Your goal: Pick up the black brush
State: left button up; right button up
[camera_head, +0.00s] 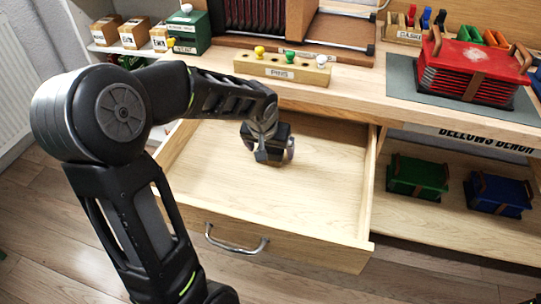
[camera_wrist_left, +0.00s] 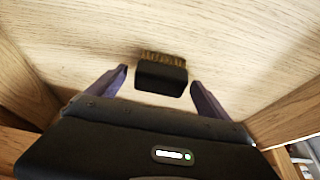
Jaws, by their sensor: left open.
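The black brush (camera_wrist_left: 161,77) with tan bristles lies on the drawer floor. In the left wrist view it sits ahead of and between the two fingers, with space on both sides. My left gripper (camera_wrist_left: 158,84) is open and empty, and points down into the open drawer (camera_head: 300,215). My right gripper is in neither view.
The drawer walls stand close around my left gripper, with a metal handle (camera_head: 236,246) on the front. Above is the bench top with a pin block (camera_head: 282,68) and a red bellows (camera_head: 470,68). A green bellows (camera_head: 418,176) and a blue one (camera_head: 498,195) sit on a lower shelf.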

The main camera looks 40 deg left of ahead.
aim_at(271, 148)
pick_arm(q)
jog(key=shift+w+f, duration=0.15)
jog(key=shift+f, duration=0.15)
dwell(0.4)
jog(key=c, duration=1.5)
jog(key=shift+r, duration=0.15)
notch_tip(271, 148, up, 10)
jog(key=p, duration=0.2)
jog(key=shift+p, duration=0.35)
